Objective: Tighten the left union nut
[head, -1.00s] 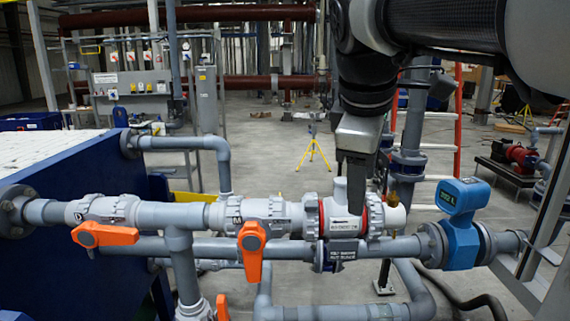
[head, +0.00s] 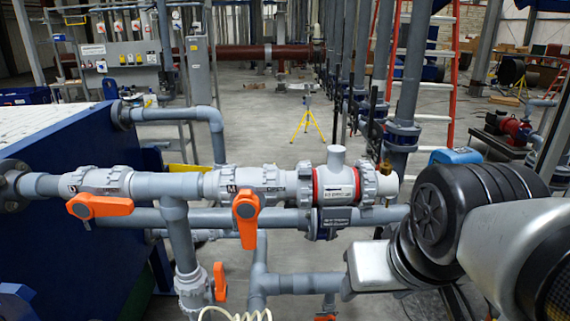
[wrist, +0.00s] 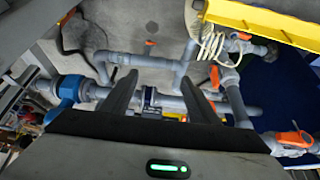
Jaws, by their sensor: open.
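A pale grey valve body (head: 337,185) with red rings sits in the upper pipe run in the head view. The left union nut (head: 306,187) is the ribbed grey collar at its left, and a similar right union nut (head: 368,182) is at its right. My gripper shows in the wrist view (wrist: 159,77) with two dark fingers apart and nothing seen held between them. Grey pipes show beyond the fingers. In the head view my wrist is at lower right, below and right of the valve body; the fingers cannot be made out there. I cannot pick out the left nut in the wrist view.
Orange handles (head: 246,215) stick out from the pipes to the left. A lower pipe (head: 275,219) runs beneath the valve. The blue meter (head: 456,156) is mostly behind my arm and also shows in the wrist view (wrist: 70,90). A blue-sided press (head: 75,240) stands left.

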